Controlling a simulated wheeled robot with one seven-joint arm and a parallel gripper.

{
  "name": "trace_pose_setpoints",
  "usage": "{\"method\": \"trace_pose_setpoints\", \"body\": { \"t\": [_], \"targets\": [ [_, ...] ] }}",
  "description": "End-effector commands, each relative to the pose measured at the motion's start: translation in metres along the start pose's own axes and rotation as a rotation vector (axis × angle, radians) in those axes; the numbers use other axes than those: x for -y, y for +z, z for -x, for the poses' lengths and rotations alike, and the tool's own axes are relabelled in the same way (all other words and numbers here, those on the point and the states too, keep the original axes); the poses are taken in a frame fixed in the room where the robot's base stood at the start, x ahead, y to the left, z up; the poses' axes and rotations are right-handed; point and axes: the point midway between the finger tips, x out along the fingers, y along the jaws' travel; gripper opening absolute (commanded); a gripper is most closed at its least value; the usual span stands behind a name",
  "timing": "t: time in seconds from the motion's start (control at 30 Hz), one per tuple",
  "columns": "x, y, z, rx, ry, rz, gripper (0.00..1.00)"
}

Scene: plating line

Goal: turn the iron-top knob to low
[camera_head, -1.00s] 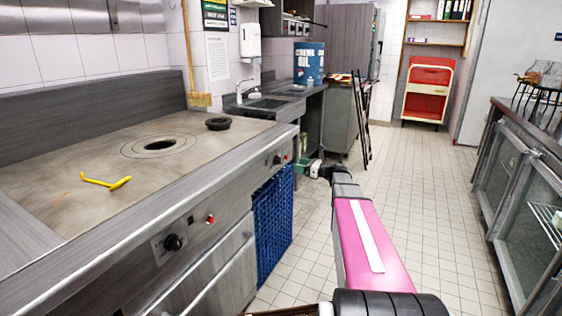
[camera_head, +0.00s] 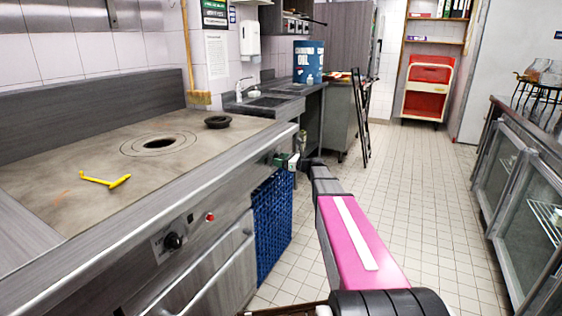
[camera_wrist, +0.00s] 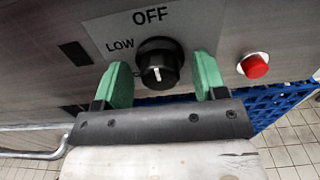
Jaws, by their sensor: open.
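The black knob (camera_wrist: 158,66) sits on a panel with a light label reading OFF above it and LOW at its upper left. A white mark on its face runs roughly up and down; I cannot tell which end points. My gripper (camera_wrist: 161,66) is open, with one green finger on each side of the knob and visible gaps to it. In the head view my gripper (camera_head: 288,161) is at the far end of the iron-top's front panel and hides most of that knob.
A red button or lamp (camera_wrist: 255,66) is right of the knob. A blue crate (camera_head: 273,215) is below the panel. Another knob (camera_head: 173,242) is nearer on the same front. The aisle floor is clear.

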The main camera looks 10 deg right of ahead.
Motion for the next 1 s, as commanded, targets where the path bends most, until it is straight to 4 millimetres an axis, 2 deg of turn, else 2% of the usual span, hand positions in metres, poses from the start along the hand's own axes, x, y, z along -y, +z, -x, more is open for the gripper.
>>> {"method": "trace_pose_setpoints", "body": {
  "t": [0.07, 0.1, 0.2, 0.23, 0.67, 1.0],
  "targets": [
    [0.0, 0.0, 0.0001, 0.0, 0.0, 0.0, 0.62],
    [-0.0001, 0.0, 0.0002, 0.0, 0.0, 0.0, 0.49],
    [-0.0001, 0.0, 0.0001, 0.0, 0.0, 0.0, 0.19],
    [-0.0002, 0.0, 0.0, 0.0, 0.0, 0.0, 0.17],
    [0.0, 0.0001, -0.0013, 0.001, 0.001, 0.043, 0.17],
    [0.0003, 0.0003, -0.0023, 0.002, 0.002, 0.271, 0.17]
  ]
}}
